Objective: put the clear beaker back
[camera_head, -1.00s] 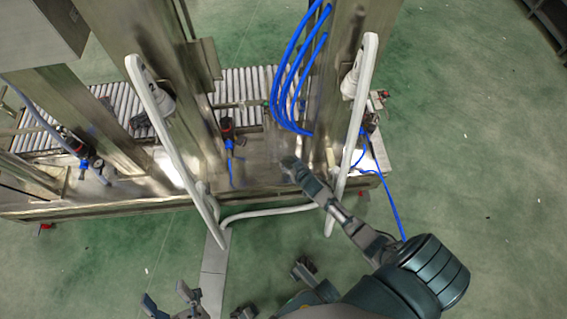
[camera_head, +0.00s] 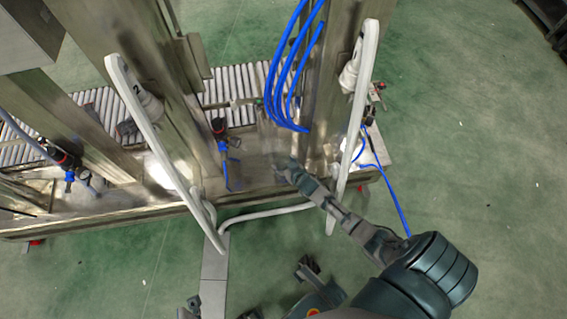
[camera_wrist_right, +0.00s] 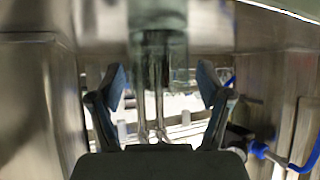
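My right gripper (camera_head: 283,168) reaches over the front edge of the metal machine, between two white curved rails. In the right wrist view its two fingers (camera_wrist_right: 161,88) stand apart. A see-through, glassy shape (camera_wrist_right: 158,62), seemingly the clear beaker, shows between and beyond them, with thin upright rods in or behind it. I cannot tell whether the fingers touch it. In the head view the beaker is too faint to make out surely. Part of my left gripper (camera_head: 190,306) shows at the bottom edge; the rest is cut off.
The white rails (camera_head: 158,145) (camera_head: 352,125) flank the work spot closely. Blue hoses (camera_head: 283,85) hang just behind my right gripper. A metal post (camera_head: 325,100) stands beside it. A roller conveyor (camera_head: 232,92) runs behind. The green floor at right is clear.

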